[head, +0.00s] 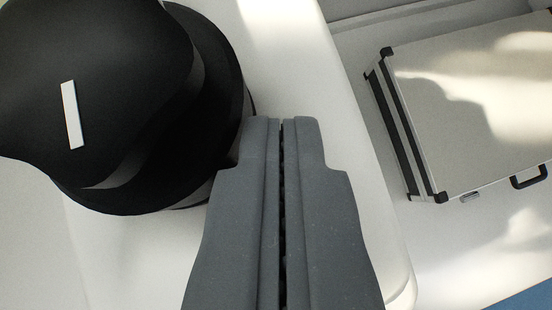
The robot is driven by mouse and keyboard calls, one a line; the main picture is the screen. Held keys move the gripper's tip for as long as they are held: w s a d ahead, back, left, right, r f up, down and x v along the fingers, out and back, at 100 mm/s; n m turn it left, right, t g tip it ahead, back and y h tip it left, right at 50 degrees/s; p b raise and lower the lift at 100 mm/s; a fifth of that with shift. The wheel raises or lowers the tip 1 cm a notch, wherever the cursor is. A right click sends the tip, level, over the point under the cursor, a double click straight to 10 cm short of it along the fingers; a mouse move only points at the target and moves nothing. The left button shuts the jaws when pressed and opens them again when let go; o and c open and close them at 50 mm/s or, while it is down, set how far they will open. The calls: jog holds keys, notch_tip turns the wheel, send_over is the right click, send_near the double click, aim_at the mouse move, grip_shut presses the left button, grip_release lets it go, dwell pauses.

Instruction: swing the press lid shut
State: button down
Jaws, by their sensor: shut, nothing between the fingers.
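The press lid (95,100) appears to be the large black rounded part with a short white bar on it, at the upper left of the head view. It lies over a black round body (222,65) on a white machine housing (285,50). Whether the lid is fully closed cannot be told from this angle. My gripper (281,122) is shut and empty at the centre, its fingertips just right of the black round body. Whether it touches that body cannot be told.
A silver case (475,100) with black corners and a black handle lies at the right, beyond the rounded edge of the white housing. A blue patch (530,300) shows at the lower right corner. The white surface right of my fingertips is bare.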

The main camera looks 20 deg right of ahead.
jog(key=shift+a, duration=0.15)
dwell(0.3)
jog(key=w+d, duration=0.1)
jog(key=w+d+r, duration=0.1)
jog(key=d, duration=0.1)
jog(key=shift+r, duration=0.25)
jog(key=s+a+r, duration=0.3)
jog(key=a+r, duration=0.2)
jog(key=r, duration=0.1)
jog(key=shift+s+a+r, duration=0.25)
jog(key=shift+s+r, duration=0.1)
